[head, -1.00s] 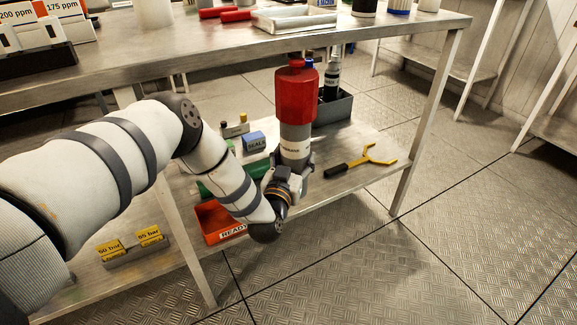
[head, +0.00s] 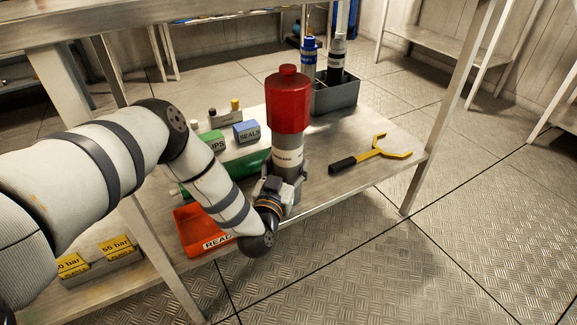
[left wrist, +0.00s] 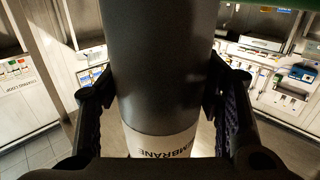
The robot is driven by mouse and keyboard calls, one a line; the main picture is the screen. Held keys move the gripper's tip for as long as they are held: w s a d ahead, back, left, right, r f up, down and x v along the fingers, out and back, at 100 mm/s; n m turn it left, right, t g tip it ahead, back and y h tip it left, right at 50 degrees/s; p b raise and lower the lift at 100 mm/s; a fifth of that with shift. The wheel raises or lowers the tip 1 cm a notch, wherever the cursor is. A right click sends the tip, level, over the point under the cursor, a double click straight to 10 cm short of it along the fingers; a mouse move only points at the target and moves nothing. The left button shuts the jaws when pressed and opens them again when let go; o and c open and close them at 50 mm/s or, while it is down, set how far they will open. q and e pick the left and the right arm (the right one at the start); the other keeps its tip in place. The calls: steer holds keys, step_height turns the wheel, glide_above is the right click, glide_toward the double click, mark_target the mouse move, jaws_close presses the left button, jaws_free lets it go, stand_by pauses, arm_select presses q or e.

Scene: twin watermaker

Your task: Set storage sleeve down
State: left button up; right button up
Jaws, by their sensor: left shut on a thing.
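The storage sleeve, as I take it, is an upright cylinder with a red faceted top (head: 288,100) and a grey lower body with a white label. In the left wrist view its dark grey body (left wrist: 155,65) fills the middle, with "MEMBRANE" partly readable on the label. My left gripper (head: 283,187) is shut on the lower grey body, a finger on each side; it also shows in the left wrist view (left wrist: 160,95). The sleeve's bottom is hidden behind the gripper, so I cannot tell whether it touches the lower shelf (head: 330,190). My right gripper is not in view.
A yellow forked tool (head: 375,152) lies right of the sleeve. A grey bin (head: 337,97) with bottles stands behind. Left are an orange tray (head: 190,228), a green clips box (head: 212,145) and a blue seals box (head: 246,132). A table leg (head: 440,110) stands right.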

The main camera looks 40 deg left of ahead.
arm_select(q)
steer(key=shift+f, duration=0.1)
steer(key=o, duration=1.3)
steer(key=shift+o, duration=0.2)
steer(key=shift+s+d+r, duration=0.15)
steer(key=shift+s+r, duration=0.15)
steer(key=p+v, duration=0.3)
steer(key=v, duration=0.8)
steer(key=shift+s, duration=0.15)
steer(key=shift+f, duration=0.15)
